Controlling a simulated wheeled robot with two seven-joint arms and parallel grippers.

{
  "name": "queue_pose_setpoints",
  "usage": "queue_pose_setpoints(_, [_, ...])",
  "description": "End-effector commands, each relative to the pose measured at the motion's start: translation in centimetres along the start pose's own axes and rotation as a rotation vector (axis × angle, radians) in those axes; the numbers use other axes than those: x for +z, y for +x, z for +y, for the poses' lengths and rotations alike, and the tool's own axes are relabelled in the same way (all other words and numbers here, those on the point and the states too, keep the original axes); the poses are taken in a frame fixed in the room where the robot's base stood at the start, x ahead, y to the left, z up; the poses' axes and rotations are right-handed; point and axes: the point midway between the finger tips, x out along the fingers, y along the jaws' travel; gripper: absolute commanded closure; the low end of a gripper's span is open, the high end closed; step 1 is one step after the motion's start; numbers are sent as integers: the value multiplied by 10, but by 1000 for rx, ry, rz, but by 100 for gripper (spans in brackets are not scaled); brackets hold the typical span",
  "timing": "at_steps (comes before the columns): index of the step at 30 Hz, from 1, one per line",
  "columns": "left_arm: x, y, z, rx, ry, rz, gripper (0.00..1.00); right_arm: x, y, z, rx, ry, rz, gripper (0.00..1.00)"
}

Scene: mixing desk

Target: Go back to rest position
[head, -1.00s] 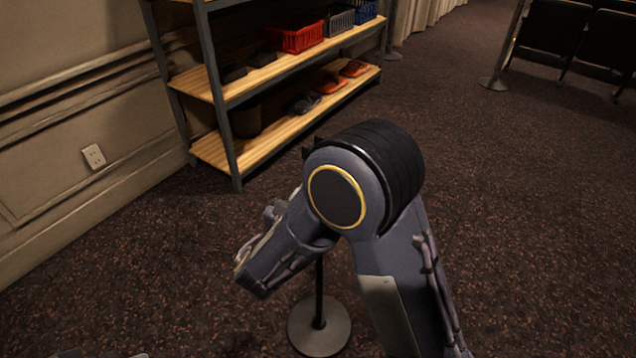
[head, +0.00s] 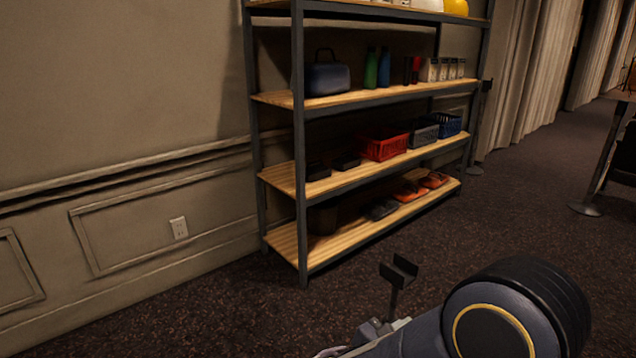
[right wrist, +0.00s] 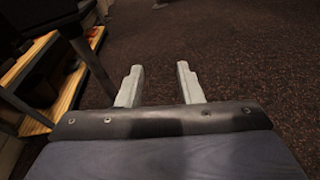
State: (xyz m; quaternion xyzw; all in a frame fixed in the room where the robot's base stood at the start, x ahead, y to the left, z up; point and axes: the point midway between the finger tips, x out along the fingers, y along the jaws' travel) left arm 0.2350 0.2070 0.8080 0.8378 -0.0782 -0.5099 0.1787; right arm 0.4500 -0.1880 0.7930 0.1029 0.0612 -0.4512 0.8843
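My right gripper (right wrist: 159,72) shows in the right wrist view. Its two pale fingers stand apart with nothing between them, and dark carpet lies beyond. My left arm and left gripper show in neither view.
A metal shelf rack (head: 300,200) with wooden boards stands against the wall, holding a red basket (head: 384,146), bottles and bags. A post with a black forked top (head: 398,272) stands close to my right arm.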

Motion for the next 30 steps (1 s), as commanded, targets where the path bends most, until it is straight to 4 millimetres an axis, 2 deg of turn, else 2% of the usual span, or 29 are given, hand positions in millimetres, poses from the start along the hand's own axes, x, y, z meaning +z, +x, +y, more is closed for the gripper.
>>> queue_pose_setpoints(1, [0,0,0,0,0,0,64,8,14,-32,-117,98,87,67])
queue_pose_setpoints(3, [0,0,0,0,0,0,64,8,22,-77,-283,247,217,67])
queue_pose_setpoints(6, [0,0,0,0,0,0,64,2,17,-134,-514,489,399,67])
queue_pose_setpoints(9, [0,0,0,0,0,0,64,-7,-4,-175,-730,756,564,67])
queue_pose_setpoints(12, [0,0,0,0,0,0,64,-14,-32,-198,-924,1045,714,67])
queue_pose_setpoints(15, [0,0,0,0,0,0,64,-15,-58,-205,-1076,1317,835,67])
queue_pose_setpoints(19, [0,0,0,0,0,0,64,-11,-83,-202,-1209,1597,949,67])
queue_pose_setpoints(29, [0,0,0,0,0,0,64,16,-114,-183,-1381,2149,1147,67])
queue_pose_setpoints(30, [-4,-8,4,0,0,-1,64,27,-118,-180,-1392,2181,1160,67])
